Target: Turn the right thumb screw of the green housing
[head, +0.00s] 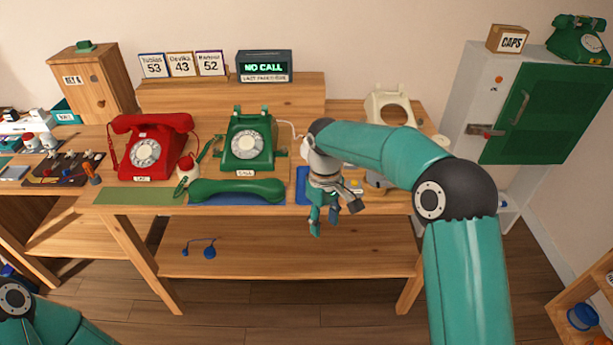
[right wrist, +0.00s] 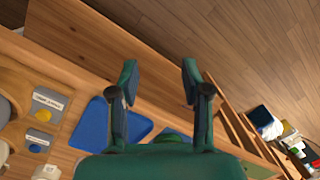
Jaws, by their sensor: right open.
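The green housing (head: 248,143) is a dial phone with a white dial, standing upright on the wooden table. A small knob-like part (head: 281,152) shows low on its right side, too small to tell in detail. The green handset (head: 237,190) lies in front of the housing on a blue mat. My right gripper (head: 333,217) is open and empty, pointing down at the table's front edge, to the right of the housing and apart from it. In the right wrist view its two fingers (right wrist: 158,82) are spread with nothing between them. My left gripper is out of view.
A red phone (head: 150,148) stands left of the housing. A cream phone shell (head: 389,103) stands at the back right, partly behind my right arm. A blue mat (right wrist: 93,127) lies near the right gripper. A raised shelf (head: 230,95) with a display is behind.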

